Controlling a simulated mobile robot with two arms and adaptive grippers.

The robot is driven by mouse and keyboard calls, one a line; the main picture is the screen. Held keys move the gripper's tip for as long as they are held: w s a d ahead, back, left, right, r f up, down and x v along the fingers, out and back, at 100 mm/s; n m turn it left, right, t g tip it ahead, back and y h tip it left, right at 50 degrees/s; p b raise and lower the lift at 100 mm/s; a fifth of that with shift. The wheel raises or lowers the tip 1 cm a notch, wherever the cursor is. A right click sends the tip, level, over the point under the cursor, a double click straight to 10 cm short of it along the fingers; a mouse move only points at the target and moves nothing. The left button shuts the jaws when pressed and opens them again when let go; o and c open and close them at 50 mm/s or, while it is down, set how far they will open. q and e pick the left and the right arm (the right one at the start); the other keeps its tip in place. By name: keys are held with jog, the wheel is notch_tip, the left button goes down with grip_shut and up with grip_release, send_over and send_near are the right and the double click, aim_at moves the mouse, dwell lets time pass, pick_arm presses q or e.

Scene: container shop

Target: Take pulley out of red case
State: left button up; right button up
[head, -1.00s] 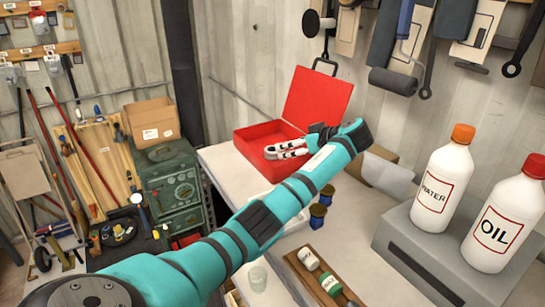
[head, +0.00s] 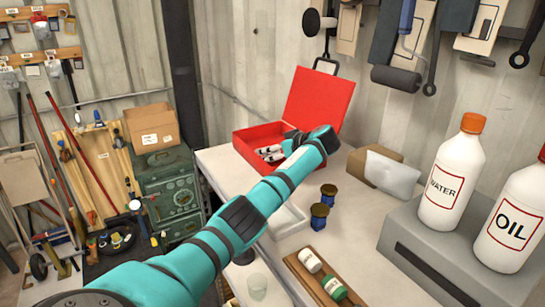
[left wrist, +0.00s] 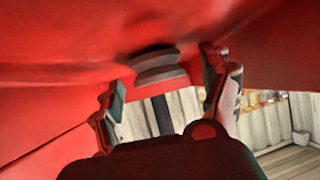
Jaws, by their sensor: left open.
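The red case (head: 318,98) stands open at the far end of the white workbench, its lid raised. My left gripper (head: 269,154) is inside the case's open lower part, its white fingers pointing left and partly hidden by the case wall. In the left wrist view red case walls (left wrist: 60,45) fill the upper part. The pulley (left wrist: 157,66), a grey grooved disc, lies against the red surface between and just beyond the fingertips. The left gripper (left wrist: 165,76) is open there, a finger on either side. I cannot tell if either touches it. The head view hides the pulley.
A cardboard box (head: 374,168) is right of the case. Water (head: 452,180) and oil (head: 515,225) bottles stand on a grey block at the right.

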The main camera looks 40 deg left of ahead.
pick_arm(q)
jog(key=shift+d+r, duration=0.1)
jog(key=shift+c, duration=1.3)
jog(key=c, duration=1.1)
pick_arm(e)
jog(key=shift+w, duration=0.35)
pick_arm(q)
jog(key=shift+o, duration=0.2)
